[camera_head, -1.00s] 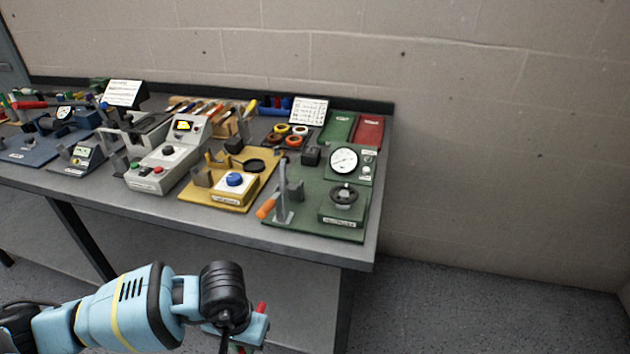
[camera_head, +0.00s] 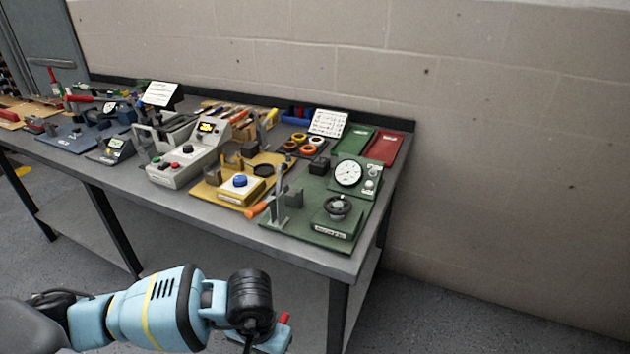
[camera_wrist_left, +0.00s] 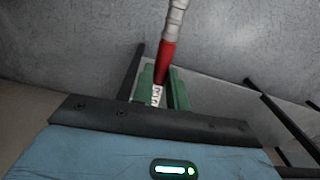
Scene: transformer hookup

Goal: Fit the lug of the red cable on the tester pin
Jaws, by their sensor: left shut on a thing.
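My left gripper (camera_wrist_left: 163,88) has green fingers, shut on the red cable's end (camera_wrist_left: 167,60), a red sleeve with a ribbed light-grey part above it and a small printed tag between the fingers. In the head view my left gripper (camera_head: 272,340) is low in the picture, in front of the bench and away from it, with a red tip (camera_head: 284,318) of the held piece showing. A grey instrument box with a yellow display (camera_head: 188,155) stands on the bench; I cannot tell whether it is the tester, and no pin is discernible. My right gripper is not in view.
The bench (camera_head: 225,222) carries a yellow board (camera_head: 215,200), a green board with a dial (camera_head: 300,242), blue fixtures (camera_head: 65,132) and tools. Green and red trays (camera_head: 383,148) lie at its right end by the wall. Floor is open in front and at right.

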